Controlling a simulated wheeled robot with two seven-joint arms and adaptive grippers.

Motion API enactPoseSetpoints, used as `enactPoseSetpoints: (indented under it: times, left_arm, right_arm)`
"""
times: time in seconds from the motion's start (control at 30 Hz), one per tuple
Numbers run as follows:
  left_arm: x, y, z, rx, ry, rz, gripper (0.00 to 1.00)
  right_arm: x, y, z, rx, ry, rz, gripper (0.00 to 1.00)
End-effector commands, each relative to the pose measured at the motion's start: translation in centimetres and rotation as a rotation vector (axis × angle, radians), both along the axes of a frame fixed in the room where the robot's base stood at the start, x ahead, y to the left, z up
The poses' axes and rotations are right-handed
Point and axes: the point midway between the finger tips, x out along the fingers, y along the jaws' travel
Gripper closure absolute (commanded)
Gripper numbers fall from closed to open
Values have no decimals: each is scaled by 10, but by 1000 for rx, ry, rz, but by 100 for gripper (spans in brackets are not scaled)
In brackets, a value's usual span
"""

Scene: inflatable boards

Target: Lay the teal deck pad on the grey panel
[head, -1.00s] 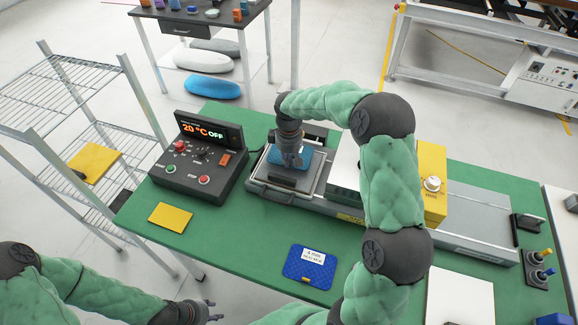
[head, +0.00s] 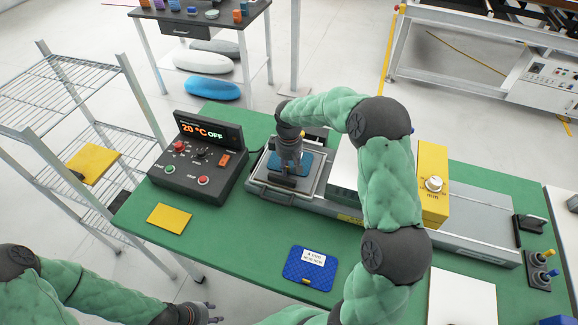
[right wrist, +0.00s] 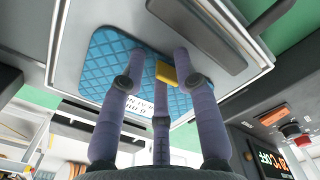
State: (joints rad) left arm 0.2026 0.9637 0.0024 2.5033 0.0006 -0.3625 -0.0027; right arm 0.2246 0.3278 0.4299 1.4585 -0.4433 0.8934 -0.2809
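The teal deck pad (head: 303,160) is a quilted blue-teal piece with a white label and a yellow tab. It lies flat over the grey panel (head: 262,178); whether it fully touches is hard to tell. My right gripper (head: 287,172) points down onto the pad. In the right wrist view, its fingers (right wrist: 160,62) reach the pad (right wrist: 110,62) around the yellow tab and appear shut on it. The fingers hide part of the label. My left gripper (head: 213,313) is at the bottom edge, empty, with its fingertips apart.
A darker blue pad (head: 309,268) and a yellow sheet (head: 169,218) lie on the green table (head: 240,240). A control box (head: 195,165) stands left of the panel. A yellow unit (head: 433,185) stands to the right. A wire rack (head: 75,95) is at far left.

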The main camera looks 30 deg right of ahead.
Motion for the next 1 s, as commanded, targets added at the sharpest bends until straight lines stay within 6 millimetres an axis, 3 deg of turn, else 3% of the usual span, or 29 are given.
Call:
enactPoseSetpoints:
  times: [0.17, 0.5, 0.7, 1.0]
  left_arm:
    - [0, 0, 5, 0, 0, 0, 60]
    - [0, 0, 21, 0, 0, 0, 60]
    - [0, 0, 26, 0, 0, 0, 60]
    - [0, 0, 28, 0, 0, 0, 60]
  right_arm:
    - [1, 0, 15, -1, -3, 0, 69]
    - [1, 0, 81, -1, -4, 0, 69]
    - [0, 0, 110, 1, -2, 0, 69]
    - [0, 0, 123, 0, -1, 0, 69]
